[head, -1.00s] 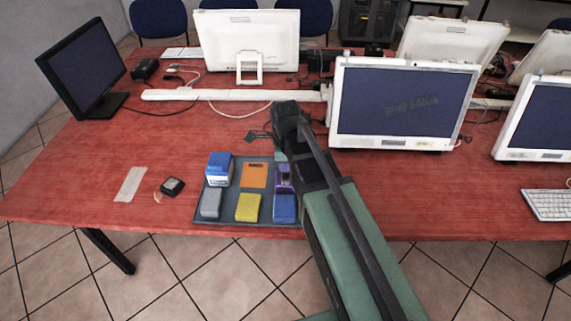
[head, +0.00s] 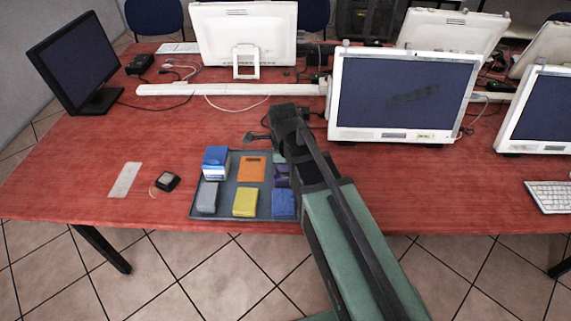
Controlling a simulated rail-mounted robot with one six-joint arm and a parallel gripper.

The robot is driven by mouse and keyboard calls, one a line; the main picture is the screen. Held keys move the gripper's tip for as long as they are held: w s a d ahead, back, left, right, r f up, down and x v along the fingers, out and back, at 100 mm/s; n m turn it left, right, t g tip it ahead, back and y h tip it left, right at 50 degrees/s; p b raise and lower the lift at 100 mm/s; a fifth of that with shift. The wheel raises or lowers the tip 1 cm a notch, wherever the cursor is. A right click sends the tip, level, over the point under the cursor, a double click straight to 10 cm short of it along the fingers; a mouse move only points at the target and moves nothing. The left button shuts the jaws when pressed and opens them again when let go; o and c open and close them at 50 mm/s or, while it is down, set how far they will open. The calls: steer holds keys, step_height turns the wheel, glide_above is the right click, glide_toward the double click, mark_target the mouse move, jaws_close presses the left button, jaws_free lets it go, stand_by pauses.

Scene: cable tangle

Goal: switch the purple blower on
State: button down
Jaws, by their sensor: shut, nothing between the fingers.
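The purple blower (head: 282,178) sits in the back right place of a dark grey tray (head: 226,216) near the table's front edge. My arm covers much of it, and its switch cannot be made out. The dark end of my arm, my gripper (head: 257,138), appears behind the tray, above and left of the blower in the picture. It is small and partly merged with the dark wrist. It is shut and empty, apart from the blower as far as I can tell.
Beside the blower in the tray are an orange block (head: 251,169), a blue-white box (head: 215,163), and grey (head: 207,198), yellow (head: 245,202) and blue (head: 283,204) blocks. A black box (head: 167,181) lies left. A monitor (head: 403,95) stands right of my arm.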

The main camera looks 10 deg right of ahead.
steer(key=shift+w+d, duration=0.2)
steer(key=shift+w, duration=0.6)
steer(key=shift+r, duration=0.1)
step_height(320, 180, up, 14)
steer(key=s+p, duration=0.2)
steer(key=p, duration=1.2)
steer(key=shift+a, duration=0.3)
